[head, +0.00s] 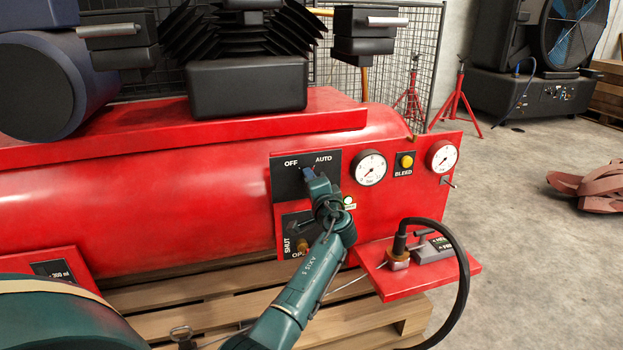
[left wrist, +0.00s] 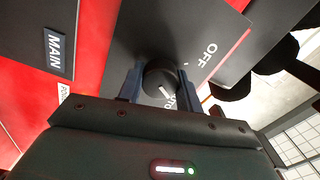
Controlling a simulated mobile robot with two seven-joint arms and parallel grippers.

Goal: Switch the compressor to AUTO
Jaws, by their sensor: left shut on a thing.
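The black OFF/AUTO switch plate (head: 284,184) is on the red compressor's front panel, with OFF at its upper left and AUTO at its upper right. My left gripper (head: 309,174) reaches it from below and hides the knob in the head view. In the left wrist view the round black knob (left wrist: 160,78) sits between the two fingers of the left gripper (left wrist: 152,84), which is shut on it. A white line on the knob slants to the lower right, roughly toward the partly hidden AUTO lettering. My right gripper is not in view.
Below the switch is a SHUT/OPEN valve plate (head: 291,223). Gauges (head: 370,168) and a yellow BLEED button (head: 406,161) are to the right. A red shelf (head: 383,281) with a black hose (head: 464,275) juts out at lower right.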

